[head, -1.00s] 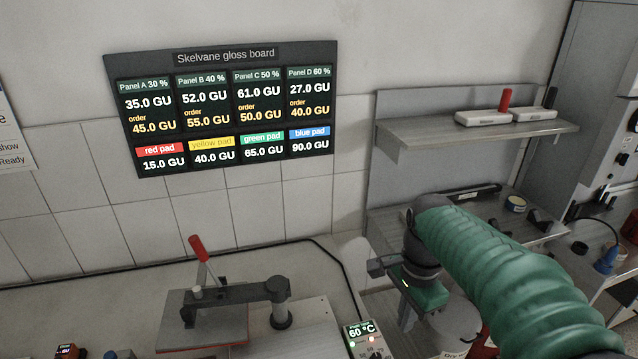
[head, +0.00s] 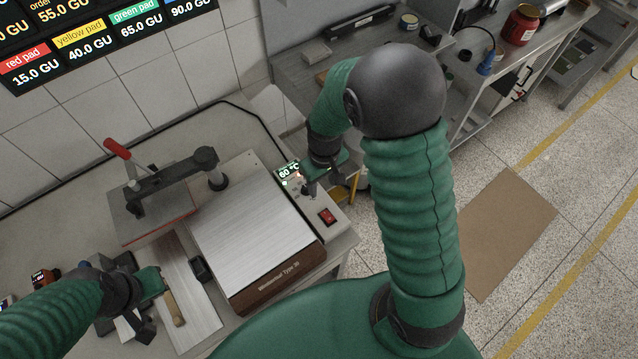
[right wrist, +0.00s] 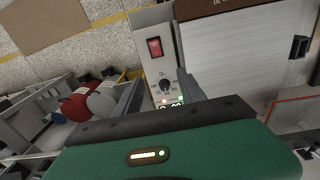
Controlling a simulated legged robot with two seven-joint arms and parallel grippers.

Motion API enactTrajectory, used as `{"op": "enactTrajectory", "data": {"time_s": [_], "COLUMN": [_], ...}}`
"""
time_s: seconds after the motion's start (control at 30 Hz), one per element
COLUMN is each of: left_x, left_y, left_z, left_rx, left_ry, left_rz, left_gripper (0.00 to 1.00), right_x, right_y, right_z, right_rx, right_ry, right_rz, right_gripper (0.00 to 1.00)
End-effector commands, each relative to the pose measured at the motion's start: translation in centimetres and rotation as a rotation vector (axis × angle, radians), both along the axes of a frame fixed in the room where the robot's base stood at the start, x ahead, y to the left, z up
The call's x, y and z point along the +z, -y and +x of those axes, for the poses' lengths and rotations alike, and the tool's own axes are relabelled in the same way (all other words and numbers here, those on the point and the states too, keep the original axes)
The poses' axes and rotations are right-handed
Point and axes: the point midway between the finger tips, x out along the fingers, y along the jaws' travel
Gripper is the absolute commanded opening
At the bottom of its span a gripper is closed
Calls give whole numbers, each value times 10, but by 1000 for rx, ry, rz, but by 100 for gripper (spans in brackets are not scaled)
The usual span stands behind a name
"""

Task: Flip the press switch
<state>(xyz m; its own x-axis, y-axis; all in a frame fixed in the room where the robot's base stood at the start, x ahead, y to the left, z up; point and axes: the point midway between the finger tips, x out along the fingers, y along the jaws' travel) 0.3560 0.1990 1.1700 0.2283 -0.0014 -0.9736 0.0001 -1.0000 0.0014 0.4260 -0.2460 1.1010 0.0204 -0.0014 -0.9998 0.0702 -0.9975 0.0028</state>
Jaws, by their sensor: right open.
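The press control box (head: 325,212) stands at the right edge of the bench, with a lit 60 °C display (head: 288,171). Its red rocker switch (head: 327,216) is on the near part of the top. The switch also shows in the right wrist view (right wrist: 154,47), beyond a black knob (right wrist: 165,86). My right gripper (head: 311,188) is open over the box's display and knob end, apart from the switch. In the right wrist view its fingers (right wrist: 160,98) are on either side of the box. My left gripper (head: 142,306) is low over the bench at left; its fingertips are unclear.
The press has a red-handled lever (head: 122,150) and a wide pale plate (head: 255,225) beside the box. A small black block (head: 200,268) and a brown-handled tool (head: 174,308) lie nearby. Shelves stand behind my right arm. Open floor lies right.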

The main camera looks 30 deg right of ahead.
Motion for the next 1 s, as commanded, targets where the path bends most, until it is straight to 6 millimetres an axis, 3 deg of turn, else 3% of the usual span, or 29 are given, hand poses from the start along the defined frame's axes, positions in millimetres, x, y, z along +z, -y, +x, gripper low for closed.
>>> {"op": "enactTrajectory", "data": {"time_s": [0.03,0.23,0.7,0.83,1.0], "left_x": [15,14,40,45,46], "left_y": [0,0,0,0,0], "left_z": [0,-1,-1,0,-1], "left_rx": [0,0,0,0,0], "left_ry": [-1,-3,-2,-2,-2], "left_rz": [0,0,0,0,0], "left_gripper": [0,0,0,0,0], "right_x": [7,-18,-135,-156,-169], "right_y": [4,7,7,7,7], "right_z": [2,3,2,3,3], "right_rx": [4,12,10,10,10], "right_ry": [-18,-29,-28,-25,-22], "right_rz": [0,1,1,0,0], "right_gripper": [47,47,47,47,47]}}
